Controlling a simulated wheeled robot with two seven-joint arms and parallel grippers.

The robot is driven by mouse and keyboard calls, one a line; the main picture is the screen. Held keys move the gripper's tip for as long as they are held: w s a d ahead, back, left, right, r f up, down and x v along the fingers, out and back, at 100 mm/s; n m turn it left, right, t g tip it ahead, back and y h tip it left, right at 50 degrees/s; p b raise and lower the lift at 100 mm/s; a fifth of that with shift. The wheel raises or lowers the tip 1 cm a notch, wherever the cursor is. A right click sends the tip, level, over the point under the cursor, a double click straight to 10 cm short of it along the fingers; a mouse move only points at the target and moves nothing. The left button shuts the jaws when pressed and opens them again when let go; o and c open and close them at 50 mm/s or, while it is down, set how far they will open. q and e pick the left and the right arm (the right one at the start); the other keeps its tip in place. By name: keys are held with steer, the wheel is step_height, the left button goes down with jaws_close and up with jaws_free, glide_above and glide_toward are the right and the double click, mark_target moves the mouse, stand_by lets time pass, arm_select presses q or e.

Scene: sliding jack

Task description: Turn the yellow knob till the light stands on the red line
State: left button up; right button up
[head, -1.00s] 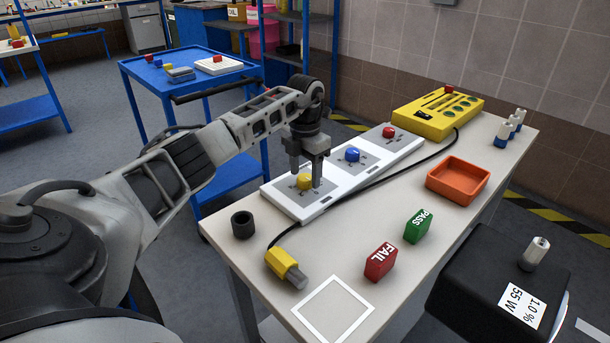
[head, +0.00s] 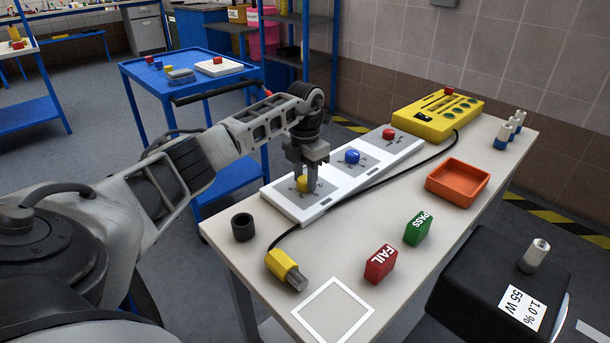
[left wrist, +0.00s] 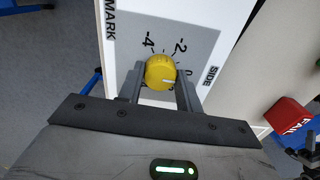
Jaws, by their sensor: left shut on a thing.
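The yellow knob (head: 302,184) sits on the nearest grey plate of the white panel (head: 294,206). My left gripper (head: 306,186) points down over it and hides part of it. In the left wrist view the knob (left wrist: 160,71) is between the two fingers of my left gripper (left wrist: 160,84), which is shut on it. The knob's white mark points to the right, near the 0 of the printed scale. The yellow box (head: 438,116) with a dark window and green discs stands at the far end. A light and a red line are too small to tell there.
A blue knob (head: 352,157) and a red knob (head: 388,134) are on the same panel. A black cable runs beside it to a yellow plug (head: 283,266). A black ring (head: 243,227), FAIL block (head: 380,264), PASS block (head: 418,228) and orange tray (head: 457,183) are on the table (head: 330,250).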

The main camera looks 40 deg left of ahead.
arm_select(q)
steer(key=m, duration=0.2)
steer(key=shift+r+m+p, duration=0.15)
steer(key=shift+m+p, duration=0.2)
steer(key=shift+m, duration=0.05)
steer(key=m, duration=0.2)
steer(key=shift+m, duration=0.4)
steer(key=m, duration=0.5)
steer(key=shift+m, duration=0.4)
steer(key=o, duration=1)
